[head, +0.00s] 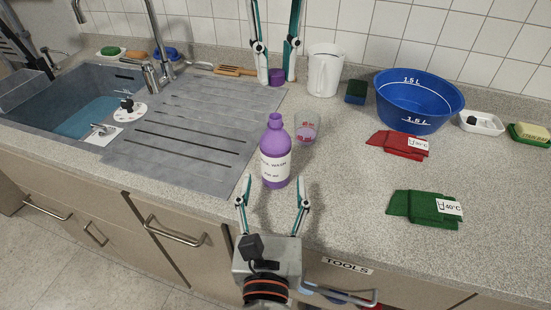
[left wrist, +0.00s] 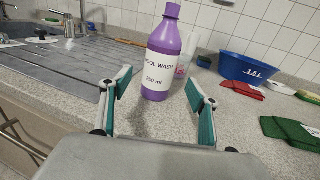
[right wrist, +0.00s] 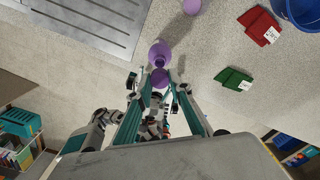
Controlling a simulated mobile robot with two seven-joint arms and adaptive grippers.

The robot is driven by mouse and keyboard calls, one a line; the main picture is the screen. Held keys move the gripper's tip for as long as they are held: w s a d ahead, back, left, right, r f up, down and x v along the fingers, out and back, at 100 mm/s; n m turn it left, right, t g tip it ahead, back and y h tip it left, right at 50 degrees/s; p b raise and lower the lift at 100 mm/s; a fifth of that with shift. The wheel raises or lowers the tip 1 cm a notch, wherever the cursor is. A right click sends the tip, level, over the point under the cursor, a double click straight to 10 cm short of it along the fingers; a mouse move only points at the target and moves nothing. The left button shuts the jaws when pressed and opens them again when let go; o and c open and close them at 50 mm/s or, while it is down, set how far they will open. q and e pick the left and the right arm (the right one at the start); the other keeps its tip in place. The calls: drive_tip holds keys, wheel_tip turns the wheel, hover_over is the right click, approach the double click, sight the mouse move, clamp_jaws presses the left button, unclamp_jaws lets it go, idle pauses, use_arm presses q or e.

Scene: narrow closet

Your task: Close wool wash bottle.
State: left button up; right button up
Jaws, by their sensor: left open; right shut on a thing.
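The purple wool wash bottle (head: 276,165) stands upright on the counter, its neck uncapped. It also shows beyond the fingers in the left wrist view (left wrist: 161,75) and from above in the right wrist view (right wrist: 160,52). My left gripper (head: 272,192) is open and empty in front of the bottle, fingers pointing toward it, apart from it. My right gripper (head: 276,74) is shut on the purple cap (head: 277,77), which also shows between its fingers in the right wrist view (right wrist: 160,78). The cap is held above the counter, apart from the bottle.
A clear measuring cup (head: 306,130) with purple contents stands right behind the bottle. A white jug (head: 324,72), blue basin (head: 415,105), red cloths (head: 392,145) and green cloths (head: 420,208) lie to the right. The sink (head: 60,100) and drainboard (head: 190,125) are left.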

sight(275, 169)
use_arm(q)
drive_tip(key=w, duration=0.7)
drive_tip(key=shift+w+d, duration=0.2)
drive_tip(key=c, duration=1.7)
use_arm(e)
drive_tip(key=shift+f, duration=2.5)
drive_tip(key=shift+f, duration=0.9)
use_arm(q)
clamp_jaws()
use_arm(e)
drive_tip(key=shift+f, duration=0.55)
